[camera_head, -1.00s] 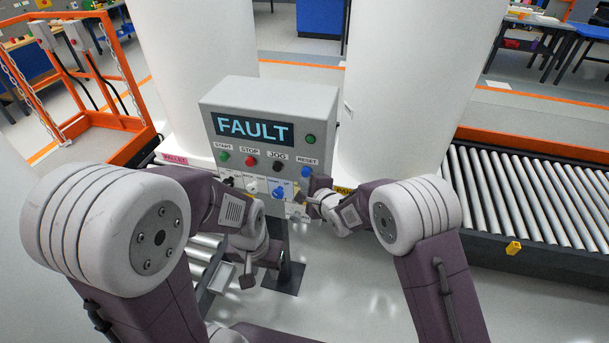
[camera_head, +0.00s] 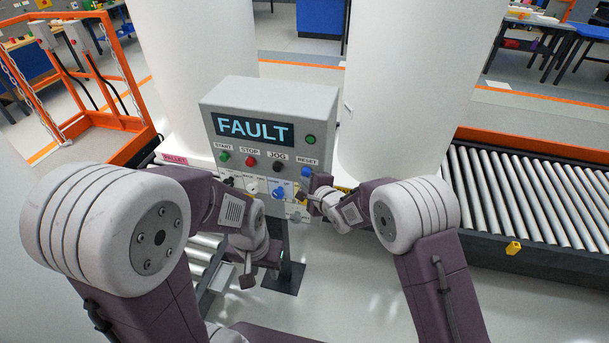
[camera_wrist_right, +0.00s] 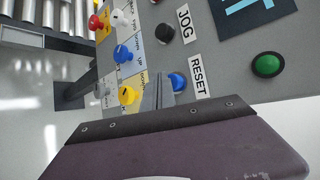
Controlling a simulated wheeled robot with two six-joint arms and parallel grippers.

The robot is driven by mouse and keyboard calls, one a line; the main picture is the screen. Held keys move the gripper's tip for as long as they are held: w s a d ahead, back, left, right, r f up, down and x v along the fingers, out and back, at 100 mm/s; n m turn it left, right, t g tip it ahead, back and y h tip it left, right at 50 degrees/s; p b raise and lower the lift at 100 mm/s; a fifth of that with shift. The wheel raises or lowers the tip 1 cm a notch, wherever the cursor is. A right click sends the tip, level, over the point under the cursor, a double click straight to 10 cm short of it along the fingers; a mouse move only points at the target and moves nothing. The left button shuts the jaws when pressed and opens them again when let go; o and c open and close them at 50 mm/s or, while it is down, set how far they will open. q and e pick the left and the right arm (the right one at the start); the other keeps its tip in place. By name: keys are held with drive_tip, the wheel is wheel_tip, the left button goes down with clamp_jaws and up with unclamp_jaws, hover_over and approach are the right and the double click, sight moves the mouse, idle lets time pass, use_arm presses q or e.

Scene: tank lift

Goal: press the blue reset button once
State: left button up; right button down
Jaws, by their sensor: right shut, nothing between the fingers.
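The blue reset button (camera_head: 306,172) is at the right end of the button row on the grey control box (camera_head: 325,110), under the RESET label. The box's screen (camera_head: 253,129) reads FAULT. In the right wrist view the blue button (camera_wrist_right: 177,82) sits beside the RESET label, just right of my fingertips, partly hidden by them. My right gripper (camera_head: 305,196) is shut and empty, just below the button in the head view; its fingers also show in the right wrist view (camera_wrist_right: 159,90). Whether they touch the button I cannot tell. My left gripper (camera_head: 249,278) hangs low before the box; its jaws are unclear.
Green start (camera_head: 224,157), red stop (camera_head: 250,162) and black jog (camera_head: 278,167) buttons share the row. A blue knob (camera_head: 280,192) and a yellow knob (camera_wrist_right: 129,95) sit close to my right fingers. A roller conveyor (camera_head: 530,195) lies to the right. White tanks stand behind the box.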

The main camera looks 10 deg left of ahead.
drive_tip(key=shift+w, duration=0.45)
idle(0.7)
drive_tip(key=shift+s, duration=0.95)
drive_tip(key=s+b, duration=0.1)
drive_tip(key=s, duration=0.5)
drive_tip(key=shift+a, duration=0.15)
